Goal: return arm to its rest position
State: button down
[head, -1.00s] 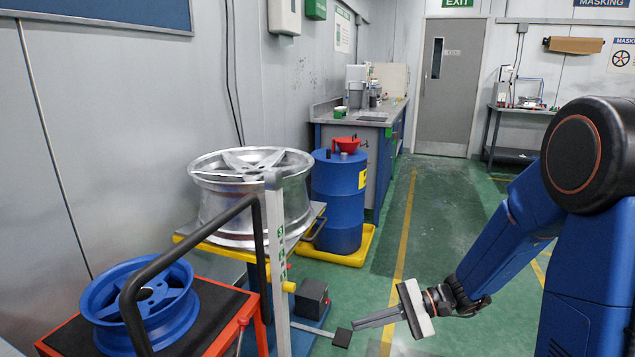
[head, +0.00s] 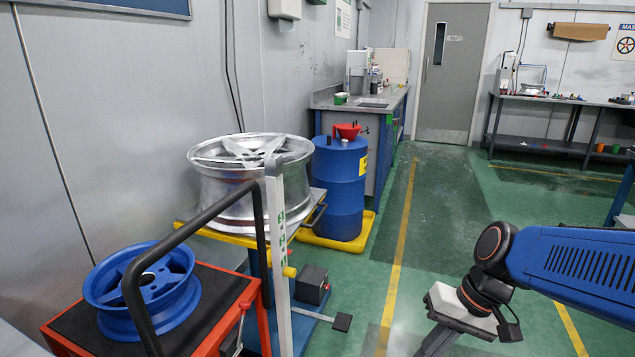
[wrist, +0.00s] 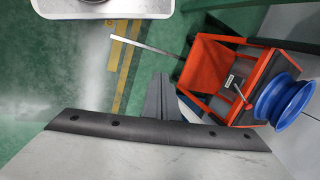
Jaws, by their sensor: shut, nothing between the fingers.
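My gripper (head: 436,343) is low at the bottom of the head view, right of the yellow floor line, with its fingertips cut off by the frame edge. In the wrist view my gripper's fingers (wrist: 159,98) are together, with nothing between them. My blue arm enters from the right edge of the head view.
A red cart (head: 222,318) with a blue wheel (head: 150,312) stands at the lower left. A silver wheel (head: 222,205) rests on a lift behind it. A blue drum (head: 338,190) stands in a yellow tray (head: 362,232). Green floor (head: 440,215) is open in the middle.

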jog(key=s+d+r+n+t+h, duration=0.1)
jog(key=s+d+r+t+h, duration=0.2)
jog(key=d, duration=0.5)
notch_tip(320, 180, up, 2)
jog(key=shift+s+d+n+t+h, duration=0.15)
jog(key=shift+s+n+t+h, duration=0.15)
jog(key=shift+t+h, duration=0.5)
